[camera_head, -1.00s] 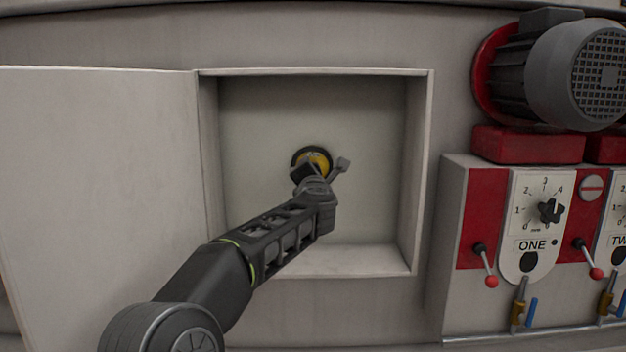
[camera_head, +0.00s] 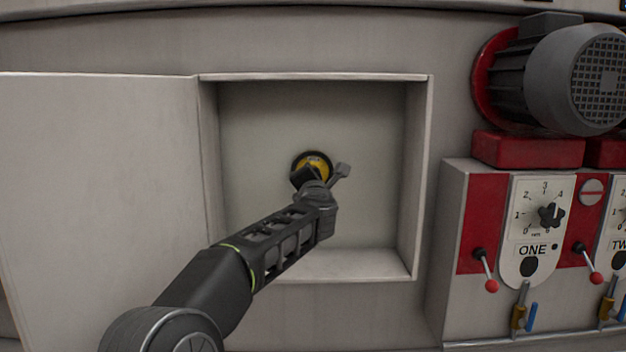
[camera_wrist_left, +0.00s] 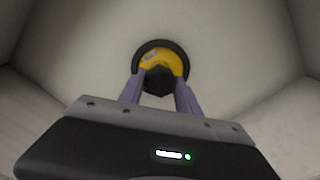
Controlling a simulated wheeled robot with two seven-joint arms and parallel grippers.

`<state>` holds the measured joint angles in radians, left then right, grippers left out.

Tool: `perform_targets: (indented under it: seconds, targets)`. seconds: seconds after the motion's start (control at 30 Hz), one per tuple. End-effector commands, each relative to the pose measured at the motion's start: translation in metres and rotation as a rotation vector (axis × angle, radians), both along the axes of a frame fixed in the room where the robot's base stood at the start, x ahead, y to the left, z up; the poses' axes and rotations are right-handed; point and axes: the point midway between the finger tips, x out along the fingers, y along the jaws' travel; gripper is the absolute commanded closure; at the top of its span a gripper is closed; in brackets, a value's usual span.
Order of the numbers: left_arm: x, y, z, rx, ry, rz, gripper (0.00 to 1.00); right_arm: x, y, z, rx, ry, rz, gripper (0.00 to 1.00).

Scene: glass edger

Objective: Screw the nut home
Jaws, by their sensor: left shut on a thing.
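The nut (camera_wrist_left: 159,82) is a dark piece between the two purple fingers of my left gripper (camera_wrist_left: 159,92) in the left wrist view. The gripper is shut on it. Behind the nut is a yellow disc (camera_wrist_left: 157,61) with a dark round rim (camera_wrist_left: 166,43), on the back wall of an open recess. In the head view the yellow disc (camera_head: 318,160) shows above my left gripper (camera_head: 311,176), whose wrist hides part of it. The thread and any gap behind the nut cannot be made out. My right gripper is not in view.
The recess (camera_head: 418,175) has side walls, a top edge and a bottom ledge close around my arm. Its open door (camera_head: 95,190) stands at the left. At the right are a grey motor (camera_head: 575,75) and a panel with a dial (camera_head: 549,215) and red-knobbed levers (camera_head: 485,270).

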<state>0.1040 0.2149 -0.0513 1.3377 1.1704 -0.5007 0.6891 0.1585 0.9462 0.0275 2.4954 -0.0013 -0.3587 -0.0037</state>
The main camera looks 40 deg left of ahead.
Motion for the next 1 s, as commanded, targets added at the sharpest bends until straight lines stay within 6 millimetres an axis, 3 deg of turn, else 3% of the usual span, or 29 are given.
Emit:
perform_targets:
  seconds: [0.2,0.37,1.0]
  targets:
    - [0.000,0.000,0.000,0.005,0.006,-0.001,1.00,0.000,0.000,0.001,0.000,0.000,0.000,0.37]
    - [0.001,-0.001,0.003,0.083,0.066,-0.002,1.00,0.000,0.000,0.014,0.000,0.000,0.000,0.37]
    - [0.001,-0.001,0.005,0.743,0.569,-0.003,1.00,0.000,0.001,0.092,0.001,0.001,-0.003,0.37]
